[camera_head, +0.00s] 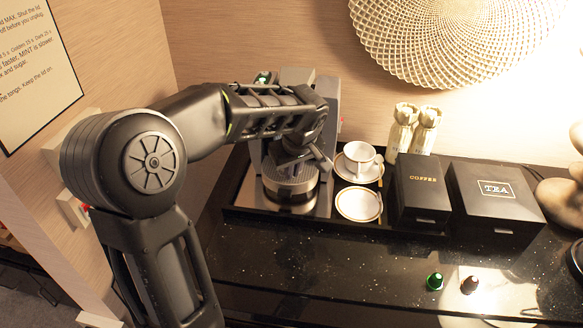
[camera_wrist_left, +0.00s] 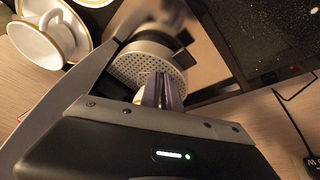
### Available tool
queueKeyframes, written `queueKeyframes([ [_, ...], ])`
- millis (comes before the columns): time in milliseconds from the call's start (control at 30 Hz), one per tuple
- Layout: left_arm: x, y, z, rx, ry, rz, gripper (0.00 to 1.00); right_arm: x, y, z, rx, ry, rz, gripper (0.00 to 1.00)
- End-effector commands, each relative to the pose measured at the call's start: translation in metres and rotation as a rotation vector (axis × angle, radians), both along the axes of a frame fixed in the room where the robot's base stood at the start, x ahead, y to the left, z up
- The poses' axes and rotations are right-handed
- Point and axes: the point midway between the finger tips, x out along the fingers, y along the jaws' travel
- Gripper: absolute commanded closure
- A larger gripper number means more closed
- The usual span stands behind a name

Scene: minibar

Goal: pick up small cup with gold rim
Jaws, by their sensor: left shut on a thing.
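A white cup with a gold rim (camera_head: 359,157) stands on a gold-rimmed saucer (camera_head: 345,171), right of the coffee machine. The cup also shows in the left wrist view (camera_wrist_left: 38,45), at the upper left, on its saucer (camera_wrist_left: 78,38). My left gripper (camera_head: 297,160) is over the machine's round drip tray (camera_head: 290,180), left of and apart from this cup. In the left wrist view its fingers (camera_wrist_left: 161,92) are close together in front of the perforated tray. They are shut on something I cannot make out. My right gripper is in neither view.
A bare gold-rimmed saucer (camera_head: 358,204) lies in front of the cup. The coffee box (camera_head: 423,195) and tea box (camera_head: 496,198) stand to the right. A green capsule (camera_head: 435,281) and a brown capsule (camera_head: 470,284) are on the dark counter. The front middle is clear.

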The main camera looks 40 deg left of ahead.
Motion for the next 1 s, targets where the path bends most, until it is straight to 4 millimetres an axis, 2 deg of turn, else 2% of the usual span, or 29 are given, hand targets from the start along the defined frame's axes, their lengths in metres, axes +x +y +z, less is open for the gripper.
queueKeyframes([
  [367, 0.001, 0.0, 0.015, 0.001, -0.005, 0.0, 1.0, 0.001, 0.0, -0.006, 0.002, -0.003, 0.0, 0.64],
  [667, -0.017, -0.023, 0.013, 0.002, -0.004, -0.003, 1.0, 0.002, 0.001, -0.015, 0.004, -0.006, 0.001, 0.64],
  [1000, -0.045, -0.058, 0.013, 0.002, -0.004, -0.003, 1.0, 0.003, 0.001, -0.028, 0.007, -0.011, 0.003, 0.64],
])
